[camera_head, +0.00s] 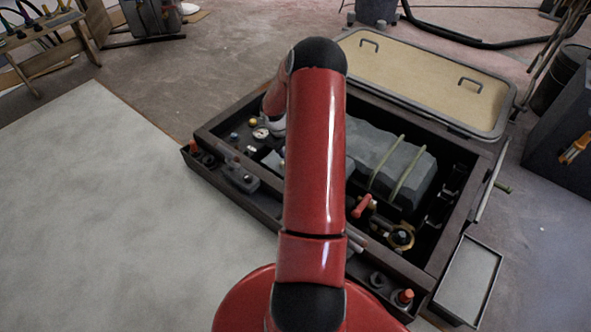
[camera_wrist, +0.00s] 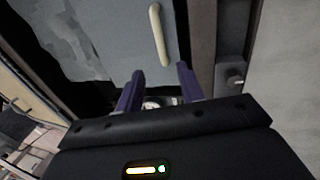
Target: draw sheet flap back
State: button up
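A grey sheet-like cover (camera_head: 375,150) with a faceted, uneven surface lies inside the dark open well, partly hidden behind my red arm. Two thin pale yellow-green strips cross its right part. In the wrist view, a flat blue-grey piece (camera_wrist: 128,35) carries a short cream bar (camera_wrist: 159,35); I cannot tell whether this piece is the flap. A rough grey surface (camera_wrist: 75,40) shows to its left. My gripper (camera_wrist: 160,88) has its two purple fingers apart, with nothing clearly held between them. The cream bar lies beyond the fingertips, apart from them. My arm hides the gripper in the head view.
The well's dark frame (camera_head: 460,228) surrounds gauges, a red handle (camera_head: 362,206) and a round brass-ringed fitting (camera_head: 401,236). A beige hatch lid (camera_head: 425,75) with two handles lies behind. A shallow tray (camera_head: 467,280) stands at right. The pale floor at left is clear.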

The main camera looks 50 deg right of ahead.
jog(key=shift+y, duration=0.3)
jog(key=d+f, duration=0.1)
jog(key=f, duration=0.3)
jog(key=d+f, duration=0.1)
jog(key=f, duration=0.4)
jog(key=s+d+f+b, duration=0.1)
jog(key=f, duration=0.3)
jog(key=shift+s+d+f, duration=0.1)
jog(key=shift+d+f, duration=0.1)
jog(key=shift+d, duration=0.05)
grip_shut()
